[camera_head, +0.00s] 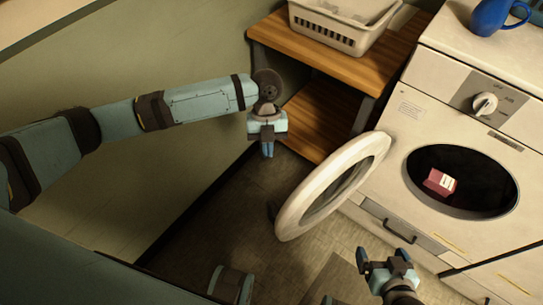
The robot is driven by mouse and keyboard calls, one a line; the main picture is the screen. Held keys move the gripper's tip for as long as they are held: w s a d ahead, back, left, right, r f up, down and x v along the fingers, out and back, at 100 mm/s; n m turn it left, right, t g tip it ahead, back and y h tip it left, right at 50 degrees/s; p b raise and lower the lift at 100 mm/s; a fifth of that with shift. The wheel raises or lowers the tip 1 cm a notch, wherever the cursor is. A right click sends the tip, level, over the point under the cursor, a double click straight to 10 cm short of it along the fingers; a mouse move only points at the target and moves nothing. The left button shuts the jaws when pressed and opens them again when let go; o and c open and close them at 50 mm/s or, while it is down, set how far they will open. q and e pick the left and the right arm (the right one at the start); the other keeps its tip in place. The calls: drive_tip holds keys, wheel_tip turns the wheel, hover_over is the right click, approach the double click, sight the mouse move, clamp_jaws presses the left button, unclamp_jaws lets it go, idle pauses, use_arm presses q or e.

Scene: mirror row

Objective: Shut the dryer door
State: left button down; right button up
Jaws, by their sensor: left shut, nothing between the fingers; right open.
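The dryer (393,160) stands at the right, with a dark oval opening in its front. Its round white door (313,186) with a dark glass middle is swung wide open to the left of the opening. My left gripper (267,151) is shut and empty, pointing down, to the upper left of the door and apart from it in the picture. My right gripper (384,255) is open and empty, low in front of the dryer, to the lower right of the door.
A pinkish-red box (440,182) shows inside the drum. A blue jug (490,17) stands on the dryer top. A wooden shelf unit (290,50) with a pale basket (338,36) stands behind the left gripper. Open floor (215,225) lies left of the door.

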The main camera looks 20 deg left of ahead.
use_arm(q)
drive_tip(key=s+d+f, duration=0.2)
drive_tip(key=s+f, duration=0.5)
drive_tip(key=f, duration=0.1)
drive_tip(key=shift+d, duration=0.35)
